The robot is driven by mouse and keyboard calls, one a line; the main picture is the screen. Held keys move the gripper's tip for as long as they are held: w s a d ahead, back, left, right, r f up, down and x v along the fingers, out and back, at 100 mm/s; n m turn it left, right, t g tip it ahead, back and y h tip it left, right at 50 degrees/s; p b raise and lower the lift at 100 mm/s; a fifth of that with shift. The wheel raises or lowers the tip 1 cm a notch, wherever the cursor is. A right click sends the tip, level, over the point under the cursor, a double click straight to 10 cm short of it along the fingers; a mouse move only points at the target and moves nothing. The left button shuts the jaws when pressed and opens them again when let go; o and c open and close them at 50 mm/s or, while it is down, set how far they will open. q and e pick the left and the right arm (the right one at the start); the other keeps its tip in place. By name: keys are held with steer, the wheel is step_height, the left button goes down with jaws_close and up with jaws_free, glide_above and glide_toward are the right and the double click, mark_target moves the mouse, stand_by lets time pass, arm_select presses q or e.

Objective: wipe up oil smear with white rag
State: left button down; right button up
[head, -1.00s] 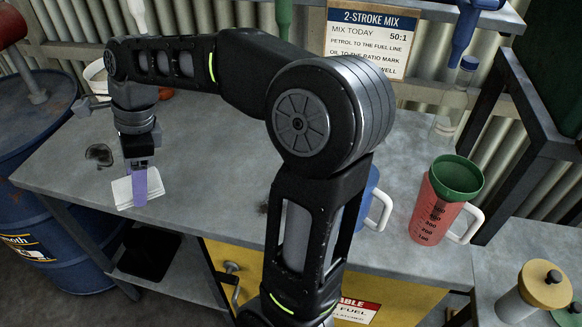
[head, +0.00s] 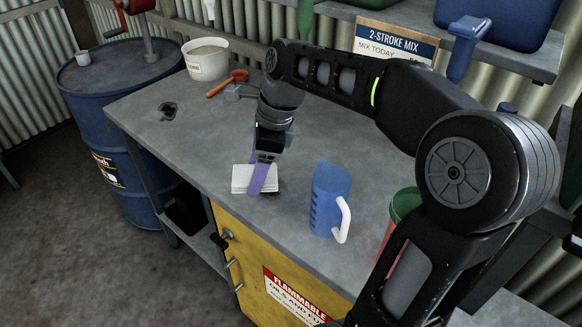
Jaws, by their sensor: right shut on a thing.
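The folded white rag (head: 242,179) lies at the front part of the grey bench top. A second dark stain (head: 168,111) with a ring-like shape lies farther left on the bench, apart from the rag. My left gripper is out of view.
A blue jug (head: 327,200) with a white handle stands right of the rag. A white bucket (head: 206,60) and a red-handled tool (head: 228,84) are at the back left. The bench middle is clear.

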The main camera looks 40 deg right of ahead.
steer(key=shift+d+r, duration=0.1)
steer(key=d+n+p, duration=0.2)
steer(key=p, duration=0.2)
steer(key=d+n+g+p, duration=0.1)
steer(key=n+p, duration=0.1)
steer(key=p, duration=0.2)
steer(key=shift+d+n+y, duration=0.3)
steer(key=shift+d, duration=0.05)
steer(key=d+f+n+p, duration=0.1)
steer(key=n, duration=0.1)
steer(key=s+d+f+n+g+p, duration=0.1)
steer(key=n+p, duration=0.1)
steer(key=shift+s+d+f+p, duration=0.1)
steer(key=shift+d+f+p, duration=0.15)
steer(key=shift+d+p, duration=0.1)
